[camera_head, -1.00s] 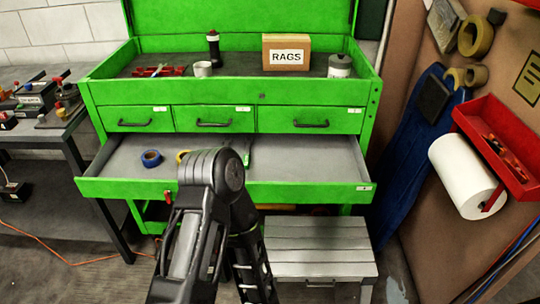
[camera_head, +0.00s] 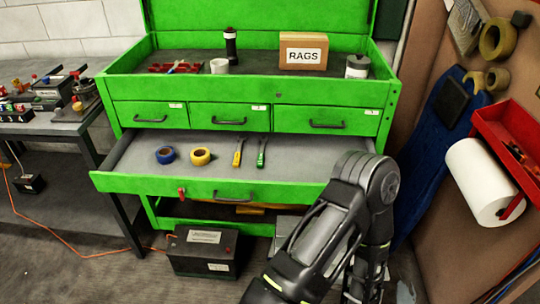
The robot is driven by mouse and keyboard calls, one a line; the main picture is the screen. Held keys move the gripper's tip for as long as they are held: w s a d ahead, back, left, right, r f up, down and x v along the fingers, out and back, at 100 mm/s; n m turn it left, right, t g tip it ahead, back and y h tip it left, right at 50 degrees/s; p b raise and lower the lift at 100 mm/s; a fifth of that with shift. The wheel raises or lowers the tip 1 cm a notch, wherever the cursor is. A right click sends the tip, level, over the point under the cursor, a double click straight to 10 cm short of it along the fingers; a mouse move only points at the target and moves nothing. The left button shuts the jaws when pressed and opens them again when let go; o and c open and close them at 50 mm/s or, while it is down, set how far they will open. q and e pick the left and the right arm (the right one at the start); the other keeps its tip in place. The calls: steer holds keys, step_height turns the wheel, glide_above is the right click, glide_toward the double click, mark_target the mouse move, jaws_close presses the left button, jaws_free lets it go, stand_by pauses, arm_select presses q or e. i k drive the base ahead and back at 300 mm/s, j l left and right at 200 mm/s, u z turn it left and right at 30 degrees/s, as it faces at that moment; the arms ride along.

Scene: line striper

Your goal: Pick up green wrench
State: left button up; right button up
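A slim green tool (camera_head: 262,152), the one that fits the green wrench, lies in the open wide drawer (camera_head: 310,164) of the green tool chest. It lies lengthwise, just right of a similar orange-yellow tool (camera_head: 238,152). It is too small to make out its jaw shape. One dark arm of mine rises from the bottom right, and its bent joint overlaps the drawer's right front. The green tool is fully visible, left of that arm. Neither of my grippers shows.
A blue tape roll (camera_head: 165,155) and a yellow tape roll (camera_head: 200,156) lie left in the drawer. The rags box (camera_head: 303,51) stands on the chest top. A black battery-like box (camera_head: 203,251) stands on the floor. A paper towel roll (camera_head: 484,182) hangs at right.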

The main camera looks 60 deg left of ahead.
mark_target(261, 158)
steer(key=k+j, duration=0.25)
steer(key=j, duration=0.2)
steer(key=k+j, duration=0.3)
steer(key=j, duration=0.15)
steer(key=k+j, duration=0.25)
steer(key=j, duration=0.2)
